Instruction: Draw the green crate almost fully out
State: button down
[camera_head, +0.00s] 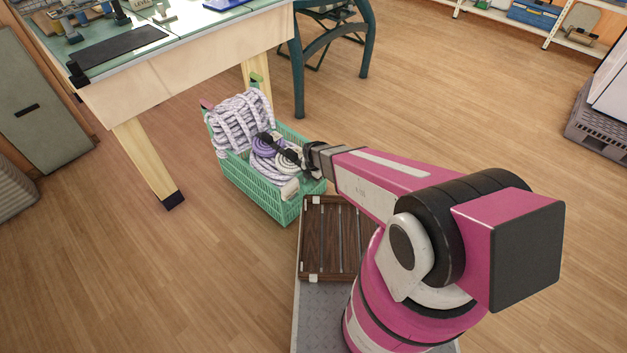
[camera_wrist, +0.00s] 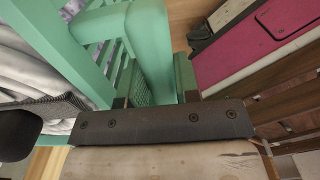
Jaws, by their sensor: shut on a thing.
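The green crate (camera_head: 258,199) is a slatted plastic box on the wooden floor, at the front of the workbench and partly beneath its edge. It holds coiled white-and-purple rope (camera_head: 240,124). My gripper (camera_head: 309,163) is at the crate's near right end, reaching in from the right. In the wrist view the green crate (camera_wrist: 152,45) fills the upper middle, and its wall runs down to the dark gripper (camera_wrist: 165,115). The gripper is shut on the crate's wall or rim. The exact contact is partly hidden behind the dark finger bar.
The workbench (camera_head: 180,68) stands at upper left, with a wooden leg (camera_head: 148,160) left of the crate. A dark green frame (camera_head: 333,42) stands behind. My slatted base deck lies just below the crate. Floor at lower left and upper right is clear.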

jog(key=c, duration=0.8)
grip_release()
jog(key=shift+c, duration=0.2)
jog(key=shift+r, duration=0.1)
notch_tip(320, 180, up, 11)
jog(key=shift+d, duration=0.1)
jog(key=s+d+r+m, duration=0.2)
jog(key=d+r+m, duration=0.7)
jog(key=m, duration=0.5)
jog(key=s+d+r+m, duration=0.3)
jog(key=d+r+m, duration=0.6)
jog(key=d+m, duration=0.3)
jog(key=shift+d+m, duration=0.4)
jog(key=shift+m, duration=0.5)
